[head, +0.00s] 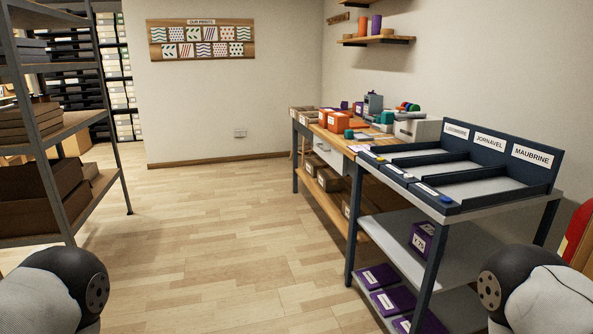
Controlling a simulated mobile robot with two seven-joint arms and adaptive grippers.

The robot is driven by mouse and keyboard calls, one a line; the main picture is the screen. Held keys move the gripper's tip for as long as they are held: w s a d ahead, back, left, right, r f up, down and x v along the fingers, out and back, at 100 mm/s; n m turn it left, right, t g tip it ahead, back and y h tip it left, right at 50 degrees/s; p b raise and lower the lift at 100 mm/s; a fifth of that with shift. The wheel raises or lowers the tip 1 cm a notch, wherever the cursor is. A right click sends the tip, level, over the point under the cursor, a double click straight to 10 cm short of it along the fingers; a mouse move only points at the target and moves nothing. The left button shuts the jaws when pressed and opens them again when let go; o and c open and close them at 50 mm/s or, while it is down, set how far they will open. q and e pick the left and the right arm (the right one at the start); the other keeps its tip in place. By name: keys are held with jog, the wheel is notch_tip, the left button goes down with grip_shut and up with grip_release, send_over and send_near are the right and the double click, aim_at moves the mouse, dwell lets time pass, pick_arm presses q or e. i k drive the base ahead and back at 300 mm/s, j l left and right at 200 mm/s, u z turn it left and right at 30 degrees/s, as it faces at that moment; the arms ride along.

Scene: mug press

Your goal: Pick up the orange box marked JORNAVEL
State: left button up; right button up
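An orange box (335,122) with a pale label stands on the wooden workbench (322,133), right of the room's middle. The writing on its label is too small to read. The name JORNAVEL shows on the middle sign (490,142) of a dark blue sorting rack with three lanes. Those lanes look empty. Parts of my two arms show at the bottom left and bottom right corners. Neither gripper is in view.
A grey table (524,203) carries the sorting rack (462,205); purple boxes (381,276) lie on its lower shelves. Small objects crowd the workbench around the orange box. A metal shelf unit (60,132) stands left. The wooden floor (225,235) between is clear.

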aim_at(324, 122)
jog(key=i+j+u, duration=0.25)
jog(key=i, duration=0.9)
jog(key=i+l+u, duration=0.25)
jog(key=i, duration=0.95)
jog(key=i+z, duration=0.1)
jog(key=i, duration=0.5)
jog(key=i+j, duration=0.1)
jog(key=i, duration=0.5)
jog(key=i+z, duration=0.15)
jog(key=i, duration=0.45)
jog(key=i+j, duration=0.2)
jog(key=i, duration=0.4)
jog(key=i+z, duration=0.45)
jog(key=i+j+z, duration=0.1)
jog(key=i+z, duration=0.35)
jog(key=i+j+z, duration=0.2)
jog(key=z, duration=0.25)
jog(key=i+j+z, duration=0.45)
jog(key=k+l, duration=0.1)
